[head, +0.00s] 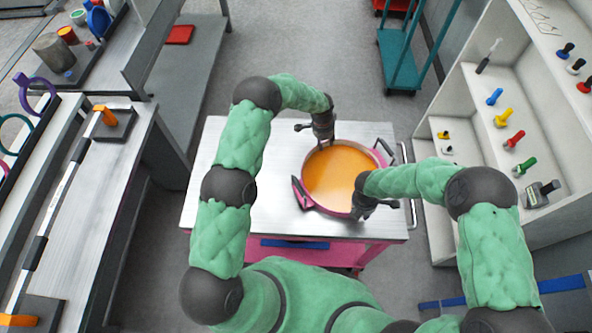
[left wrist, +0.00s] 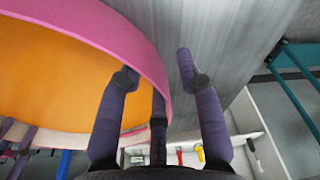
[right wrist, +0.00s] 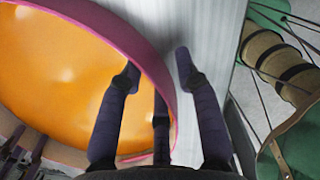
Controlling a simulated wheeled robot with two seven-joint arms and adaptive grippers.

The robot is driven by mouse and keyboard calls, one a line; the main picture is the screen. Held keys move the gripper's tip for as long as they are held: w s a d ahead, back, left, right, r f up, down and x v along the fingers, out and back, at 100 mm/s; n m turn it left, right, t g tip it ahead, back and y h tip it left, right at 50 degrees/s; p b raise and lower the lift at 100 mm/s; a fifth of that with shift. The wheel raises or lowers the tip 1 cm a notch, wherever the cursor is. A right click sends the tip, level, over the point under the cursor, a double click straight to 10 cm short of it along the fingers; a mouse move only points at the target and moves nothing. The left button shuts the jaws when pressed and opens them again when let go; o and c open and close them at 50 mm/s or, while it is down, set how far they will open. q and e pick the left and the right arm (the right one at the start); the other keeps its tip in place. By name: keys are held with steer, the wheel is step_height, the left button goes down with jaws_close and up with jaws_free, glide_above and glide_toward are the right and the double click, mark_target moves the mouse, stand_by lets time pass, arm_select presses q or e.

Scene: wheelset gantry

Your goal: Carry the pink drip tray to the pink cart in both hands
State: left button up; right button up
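The pink drip tray (head: 310,163) is round, with orange liquid inside, and appears to rest on the steel top of the pink cart (head: 235,205). My left gripper (head: 322,143) is at the tray's far rim. In the left wrist view its fingers (left wrist: 158,72) are spread, one over the inside of the tray (left wrist: 150,62) and one outside. My right gripper (head: 362,210) is at the near right rim, partly hidden by my forearm. In the right wrist view its open fingers (right wrist: 157,68) likewise straddle the pink rim (right wrist: 150,58). I cannot tell whether the fingers touch it.
A long bench (head: 85,215) with an orange-handled tool stands on the left. A white shelf unit (head: 460,95) with coloured knobs stands on the right. A teal trolley (head: 397,60) is behind. The cart top left of the tray is clear.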

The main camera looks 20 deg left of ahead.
arm_select(q)
steer(key=shift+w+r, duration=0.1)
steer(key=shift+w, duration=0.1)
arm_select(e)
steer(key=shift+d, duration=0.1)
arm_select(q)
steer(key=shift+r, duration=0.25)
arm_select(e)
steer(key=shift+w+r, duration=0.15)
steer(key=shift+w, duration=0.05)
arm_select(q)
step_height(320, 180, up, 11)
steer(key=s+a, duration=0.1)
steer(key=shift+s+a, duration=0.15)
steer(key=shift+s, duration=0.1)
arm_select(e)
step_height(320, 180, up, 12)
steer(key=s+a, duration=0.1)
steer(key=shift+a, duration=0.3)
steer(key=shift+s, duration=0.1)
